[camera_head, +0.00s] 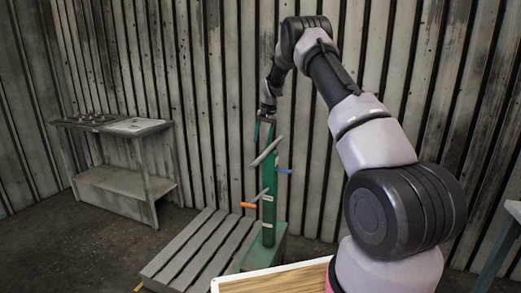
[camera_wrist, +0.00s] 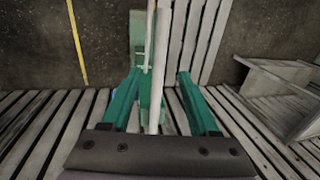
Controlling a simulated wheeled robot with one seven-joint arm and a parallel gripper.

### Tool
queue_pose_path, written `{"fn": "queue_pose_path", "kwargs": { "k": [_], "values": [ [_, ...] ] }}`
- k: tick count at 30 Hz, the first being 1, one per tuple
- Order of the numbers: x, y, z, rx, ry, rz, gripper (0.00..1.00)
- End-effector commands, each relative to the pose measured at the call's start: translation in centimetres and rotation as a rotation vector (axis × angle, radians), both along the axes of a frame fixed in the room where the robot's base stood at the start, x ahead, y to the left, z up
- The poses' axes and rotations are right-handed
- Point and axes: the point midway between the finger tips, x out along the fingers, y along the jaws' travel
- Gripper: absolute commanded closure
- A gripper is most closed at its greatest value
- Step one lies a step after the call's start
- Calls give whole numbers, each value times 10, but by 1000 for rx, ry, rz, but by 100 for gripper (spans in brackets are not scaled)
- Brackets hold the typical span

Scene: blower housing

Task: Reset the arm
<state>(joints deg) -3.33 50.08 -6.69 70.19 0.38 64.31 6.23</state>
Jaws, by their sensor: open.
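My arm reaches up and over from the right in the head view, and my gripper (camera_head: 264,138) points down at the top of a green post (camera_head: 268,215). In the wrist view my gripper (camera_wrist: 160,74) has its two green fingers spread apart. A pale rod (camera_wrist: 161,60) runs through the gap between them in that view. I cannot tell whether either finger touches it. The jaws are not closed on anything. The post also shows in the wrist view (camera_wrist: 138,30), partly hidden by the rod and fingers.
The post carries a slanted grey rod (camera_head: 266,152), a blue peg (camera_head: 284,171) and an orange peg (camera_head: 249,205). A slatted pallet (camera_head: 190,250) lies beside its green base (camera_head: 262,253). A grey shelf table (camera_head: 125,180) stands left. A corrugated wall (camera_head: 215,110) is close behind.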

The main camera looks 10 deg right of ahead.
Motion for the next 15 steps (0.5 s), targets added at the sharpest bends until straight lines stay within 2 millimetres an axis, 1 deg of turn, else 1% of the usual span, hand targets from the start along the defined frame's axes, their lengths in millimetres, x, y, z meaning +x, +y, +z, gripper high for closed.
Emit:
{"fn": "queue_pose_path", "kwargs": {
  "k": [1, 4, 13, 15],
  "values": [
    [0, -1, 6, -1, -1, 0, 39],
    [-1, -2, 11, 0, 0, 0, 39],
    [-2, -2, 13, 0, 0, 0, 39],
    [-2, -2, 16, 0, -3, 1, 39]
  ]
}}
